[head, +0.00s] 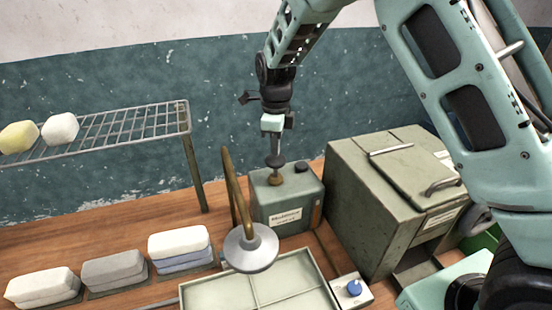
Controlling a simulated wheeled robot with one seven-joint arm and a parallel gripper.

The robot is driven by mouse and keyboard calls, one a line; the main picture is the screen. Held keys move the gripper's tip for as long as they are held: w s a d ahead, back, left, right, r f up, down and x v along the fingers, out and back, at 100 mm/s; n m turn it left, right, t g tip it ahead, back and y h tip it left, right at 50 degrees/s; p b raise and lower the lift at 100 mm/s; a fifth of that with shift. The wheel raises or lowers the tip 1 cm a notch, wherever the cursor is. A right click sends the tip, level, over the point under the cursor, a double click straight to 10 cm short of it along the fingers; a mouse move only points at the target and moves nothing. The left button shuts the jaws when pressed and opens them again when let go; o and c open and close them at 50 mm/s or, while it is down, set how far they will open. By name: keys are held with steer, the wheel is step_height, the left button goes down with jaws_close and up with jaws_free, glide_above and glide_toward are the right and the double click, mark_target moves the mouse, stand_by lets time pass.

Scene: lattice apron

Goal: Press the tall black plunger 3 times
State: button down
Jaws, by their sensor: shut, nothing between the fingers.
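The tall black plunger (275,163) rises from the left part of the top of a grey-green box (277,212) with a white label. A brass-coloured collar shows at its foot. A lower black knob (302,166) sits to its right on the same box. My gripper (275,155) points straight down over the tall plunger. Its fingers are shut with nothing between them, and the tips are at the plunger's top. I cannot tell whether they touch it or hover just above it.
A lamp-like disc on a brown post (250,248) stands just in front of the box, by a pale tray (205,296). A large green cabinet (365,208) is at right. A wire rack (150,118) and stacked blocks (180,243) are at left. A blue knob (354,288) is in front.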

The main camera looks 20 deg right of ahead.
mark_target(276, 159)
steer(key=shift+f+b, duration=0.9)
steer(key=shift+f, duration=1.2)
steer(key=shift+r+p, duration=1.75)
steer(key=shift+r, duration=0.3)
steer(key=shift+r, duration=0.1)
step_height(276, 159, up, 5)
steer(key=p, duration=0.4)
